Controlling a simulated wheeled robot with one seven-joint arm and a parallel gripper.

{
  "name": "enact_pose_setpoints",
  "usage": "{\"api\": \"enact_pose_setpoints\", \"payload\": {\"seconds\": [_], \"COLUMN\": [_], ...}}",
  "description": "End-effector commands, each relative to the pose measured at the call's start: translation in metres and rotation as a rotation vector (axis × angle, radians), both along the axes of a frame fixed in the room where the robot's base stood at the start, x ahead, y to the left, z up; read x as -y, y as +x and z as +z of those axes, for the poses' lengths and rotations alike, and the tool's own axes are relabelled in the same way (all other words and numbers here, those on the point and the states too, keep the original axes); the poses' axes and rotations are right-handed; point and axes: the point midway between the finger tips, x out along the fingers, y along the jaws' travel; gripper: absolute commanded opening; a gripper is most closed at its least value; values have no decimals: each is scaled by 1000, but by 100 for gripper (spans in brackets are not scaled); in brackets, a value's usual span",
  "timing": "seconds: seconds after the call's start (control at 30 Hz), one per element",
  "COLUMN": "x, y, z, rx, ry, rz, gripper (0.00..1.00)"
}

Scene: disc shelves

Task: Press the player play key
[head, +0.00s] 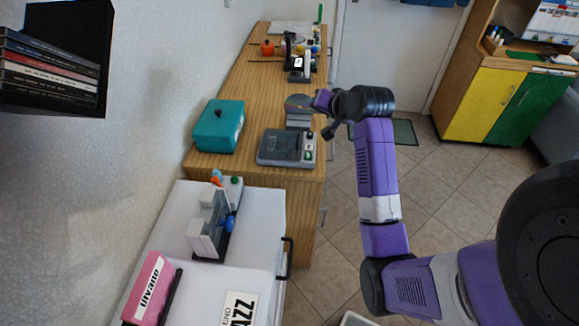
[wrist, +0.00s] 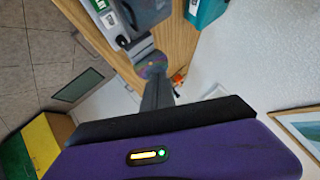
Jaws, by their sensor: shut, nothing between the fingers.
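The player (head: 280,146) is a grey box with a dark lid on the wooden counter. Its green key (head: 309,155) is on the right end panel. The player also shows at the top left of the wrist view (wrist: 148,12). My gripper (head: 328,131) is over the counter's right edge, beyond the player and apart from the key. In the wrist view my gripper (wrist: 157,83) shows dark, closed fingers with nothing held. They overlap the view of a shiny disc (wrist: 152,65); I cannot tell whether they touch it.
A teal box (head: 218,126) stands left of the player. A grey stand with a disc (head: 298,102) is just behind it. A white cabinet (head: 265,195) in front bears a grey device (head: 208,228) and a pink case (head: 152,288). Open floor lies to the right.

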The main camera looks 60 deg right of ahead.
Motion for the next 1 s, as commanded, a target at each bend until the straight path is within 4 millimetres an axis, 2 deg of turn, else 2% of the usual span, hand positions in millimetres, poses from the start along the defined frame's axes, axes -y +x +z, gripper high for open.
{"api": "enact_pose_setpoints", "payload": {"seconds": [0.1,0.23,0.77,1.0], "x": [-11,-22,-25,-25], "y": [-4,-9,-10,-11], "z": [-18,-30,-36,-52], "rx": [-38,-68,-74,-73], "ry": [77,141,163,163], "rz": [6,8,2,1], "gripper": [0,0,0,0]}}
